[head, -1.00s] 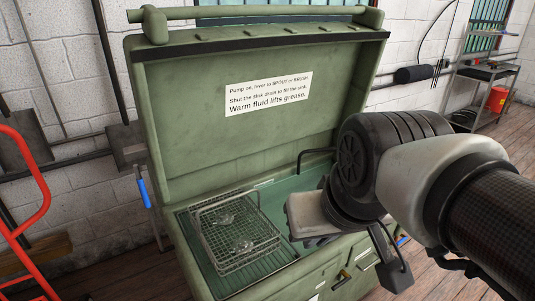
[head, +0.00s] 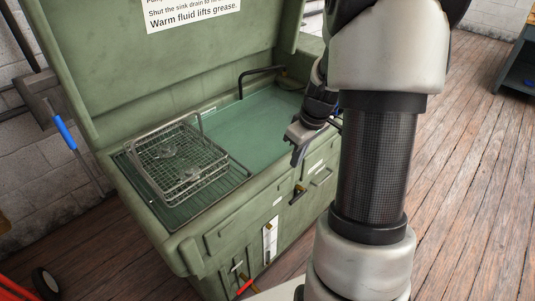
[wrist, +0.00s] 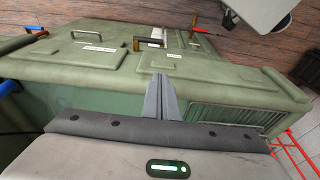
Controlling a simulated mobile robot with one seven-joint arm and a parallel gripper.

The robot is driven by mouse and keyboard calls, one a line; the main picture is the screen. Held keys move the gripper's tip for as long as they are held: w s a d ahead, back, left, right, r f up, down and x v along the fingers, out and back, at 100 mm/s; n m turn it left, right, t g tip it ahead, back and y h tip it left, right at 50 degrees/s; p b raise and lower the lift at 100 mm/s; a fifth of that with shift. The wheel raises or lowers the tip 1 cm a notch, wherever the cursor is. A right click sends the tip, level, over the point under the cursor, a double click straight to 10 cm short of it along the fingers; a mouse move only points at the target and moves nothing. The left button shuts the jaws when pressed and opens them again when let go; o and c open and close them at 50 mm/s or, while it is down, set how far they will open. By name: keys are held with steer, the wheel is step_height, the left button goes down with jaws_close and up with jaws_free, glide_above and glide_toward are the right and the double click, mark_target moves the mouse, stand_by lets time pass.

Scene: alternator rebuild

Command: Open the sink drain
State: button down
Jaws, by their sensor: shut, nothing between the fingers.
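The green parts washer (head: 215,235) stands with its lid up. Its sink (head: 250,125) shows greenish fluid. Several small levers and handles sit on the front panel: a dark lever with a yellowish part (head: 297,193), a brass-coloured one lower left (head: 238,266), and a red-handled one (head: 244,288). The wrist view also shows a red lever (wrist: 203,30) and a dark handle (wrist: 147,41). I cannot tell which works the drain; the labels are too small to read. My gripper (head: 297,158) is shut and empty by the sink's front right edge, apart from the levers.
A wire basket (head: 180,160) with small clear parts rests on the left drainboard. A black spout (head: 260,72) rises behind the sink. Wooden floor (head: 460,190) is open to the right.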

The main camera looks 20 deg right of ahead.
steer(key=d+f, duration=0.2)
steer(key=f, duration=0.1)
steer(key=shift+d, duration=0.1)
steer(key=b, duration=0.3)
glide_toward(296, 199)
steer(key=f, duration=0.1)
steer(key=w+f, duration=0.1)
steer(key=f, duration=0.1)
steer(key=w+a+f, duration=0.1)
steer(key=f, duration=0.1)
steer(key=shift+w, duration=0.2)
steer(key=shift+s+f, duration=0.1)
steer(key=shift+f, duration=0.35)
